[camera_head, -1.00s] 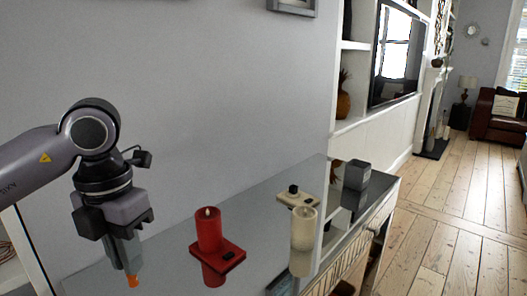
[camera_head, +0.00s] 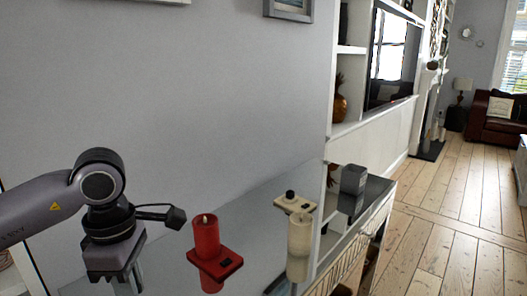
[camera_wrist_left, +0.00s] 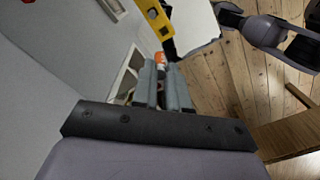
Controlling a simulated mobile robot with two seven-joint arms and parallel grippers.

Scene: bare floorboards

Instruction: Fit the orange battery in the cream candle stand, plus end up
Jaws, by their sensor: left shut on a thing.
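My left gripper (camera_wrist_left: 163,90) is shut on the orange battery (camera_wrist_left: 160,58); only its orange end shows beyond the fingers, and I cannot tell which end is plus. In the head view this gripper is low at the left, its fingertips cut off by the bottom edge. The cream candle stand (camera_head: 306,206) is on the glossy cabinet top, right of the gripper and apart from it.
A red candle stand (camera_head: 225,266) with a red candle (camera_head: 206,235) is between my left gripper and the cream stand. A dark grey box (camera_head: 354,179) stands at the cabinet's right end. The wrist view shows a yellow object (camera_wrist_left: 155,18) beyond the battery.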

